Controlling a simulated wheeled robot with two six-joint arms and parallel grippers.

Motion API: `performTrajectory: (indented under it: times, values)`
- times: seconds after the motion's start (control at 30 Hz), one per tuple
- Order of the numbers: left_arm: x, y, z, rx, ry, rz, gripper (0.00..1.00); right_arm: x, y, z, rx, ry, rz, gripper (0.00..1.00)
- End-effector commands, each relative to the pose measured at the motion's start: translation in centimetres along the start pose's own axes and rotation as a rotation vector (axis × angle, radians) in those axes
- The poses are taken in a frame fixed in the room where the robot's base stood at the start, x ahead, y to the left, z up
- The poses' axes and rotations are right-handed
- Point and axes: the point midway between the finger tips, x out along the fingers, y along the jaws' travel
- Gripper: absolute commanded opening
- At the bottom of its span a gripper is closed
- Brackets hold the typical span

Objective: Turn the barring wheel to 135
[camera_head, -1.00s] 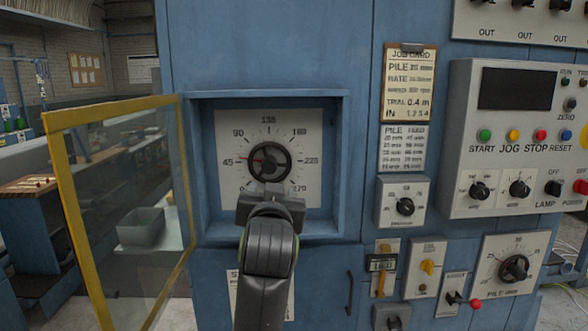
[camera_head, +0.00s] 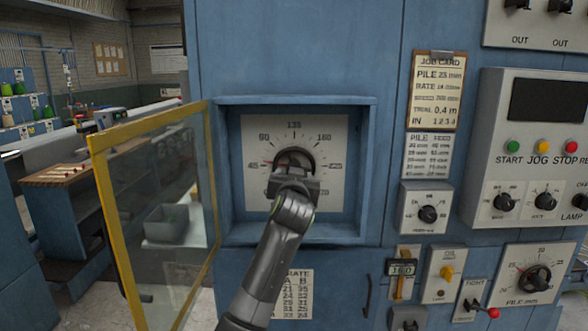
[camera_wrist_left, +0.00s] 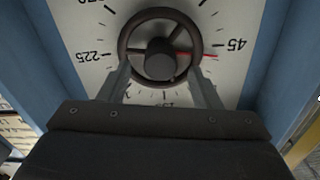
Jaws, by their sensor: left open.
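The barring wheel (camera_head: 294,160) is a dark three-spoked handwheel on a white dial plate (camera_head: 255,201) inside a blue recess. Its red pointer points left, close to the 45 mark; 135 is at the top of the dial. My left gripper (camera_head: 294,179) is in front of the wheel's lower part and hides it. The wheel also shows in the left wrist view (camera_wrist_left: 143,19), where the dial appears upside down. There the gripper's open fingers (camera_wrist_left: 161,75) reach to either side of the wheel's rim; whether they touch it I cannot tell. My right gripper is out of view.
A yellow-framed clear door (camera_head: 110,205) stands open left of the recess (camera_head: 300,101). Right of it are a job card (camera_head: 436,90), a knob box (camera_head: 427,208) and a control panel (camera_head: 500,125). A lettered plate (camera_head: 294,300) is below. Space directly before the dial is clear besides my arm.

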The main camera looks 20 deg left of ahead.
Motion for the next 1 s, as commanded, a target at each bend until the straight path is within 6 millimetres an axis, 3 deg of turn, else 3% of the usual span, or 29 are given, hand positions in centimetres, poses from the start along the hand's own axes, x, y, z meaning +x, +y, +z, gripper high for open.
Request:
performTrajectory:
  times: [0.3,0.67,1.0]
  values:
    - [2.6,0.0,0.0,0.001,-0.001,0.0,0.58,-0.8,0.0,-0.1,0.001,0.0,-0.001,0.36]
    - [2.9,0.0,0.0,0.0,0.0,0.0,0.58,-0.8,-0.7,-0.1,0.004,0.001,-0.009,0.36]
    - [2.9,0.0,0.0,0.0,0.0,0.0,0.15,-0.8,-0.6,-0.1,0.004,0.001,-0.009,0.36]
